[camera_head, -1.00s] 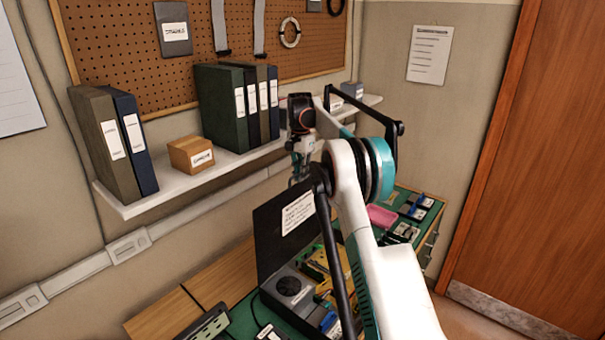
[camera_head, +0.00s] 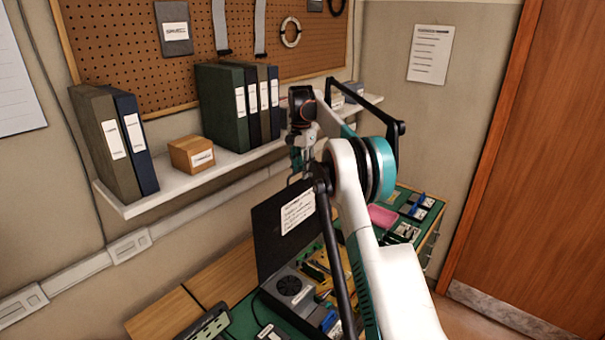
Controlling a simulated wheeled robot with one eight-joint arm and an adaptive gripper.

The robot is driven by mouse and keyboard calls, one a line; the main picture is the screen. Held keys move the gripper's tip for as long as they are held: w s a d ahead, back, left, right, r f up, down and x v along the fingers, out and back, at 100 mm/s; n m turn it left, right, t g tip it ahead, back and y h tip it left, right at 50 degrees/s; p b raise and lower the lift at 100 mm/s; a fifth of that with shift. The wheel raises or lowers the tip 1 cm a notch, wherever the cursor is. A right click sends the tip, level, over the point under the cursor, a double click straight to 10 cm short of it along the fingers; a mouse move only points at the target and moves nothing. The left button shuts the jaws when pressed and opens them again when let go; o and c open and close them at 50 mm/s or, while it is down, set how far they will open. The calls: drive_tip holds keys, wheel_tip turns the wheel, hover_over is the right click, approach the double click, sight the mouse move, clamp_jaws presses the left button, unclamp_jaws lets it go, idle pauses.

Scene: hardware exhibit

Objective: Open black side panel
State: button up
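The black side panel (camera_head: 272,240) stands upright at the back edge of an open computer case (camera_head: 283,296) on the workbench. A white label (camera_head: 297,212) is on its upper part. The case interior shows a round fan (camera_head: 289,286) and a yellow board (camera_head: 318,268). My gripper (camera_head: 297,180) is just above the top right part of the panel, pointing down. Its fingertips are small and partly hidden by my arm, so I cannot tell whether they touch the panel or are open. My arm also hides the right side of the panel and case.
A shelf (camera_head: 190,181) with binders (camera_head: 238,107) and a cardboard box (camera_head: 191,154) runs along the wall behind my gripper. A pink tray (camera_head: 382,216) and several small parts lie on the green mat at the right. A black power strip (camera_head: 208,324) lies at the front left.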

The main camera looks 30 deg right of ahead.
drive_tip(key=shift+r, duration=2.8)
drive_tip(key=shift+a, duration=0.15)
drive_tip(key=s+a+r+n+t+b, duration=0.2)
drive_tip(key=s+a+r+n+b, duration=0.25)
drive_tip(key=s+a+b, duration=0.35)
drive_tip(key=s+a+f+n+t+b, duration=0.2)
drive_tip(key=s+a+n+b, duration=0.15)
drive_tip(key=s+a, duration=0.7)
drive_tip(key=s+a+f+n+t+b, duration=0.1)
drive_tip(key=s+a+f+n+b, duration=0.1)
drive_tip(key=s+f, duration=1)
drive_tip(key=s+a+f+n+t+b, duration=0.2)
drive_tip(key=s+f+b, duration=0.5)
drive_tip(key=s+f, duration=0.5)
drive_tip(key=s+a+n, duration=0.1)
drive_tip(key=s+a, duration=0.1)
drive_tip(key=s, duration=0.2)
drive_tip(key=shift+a, duration=0.4)
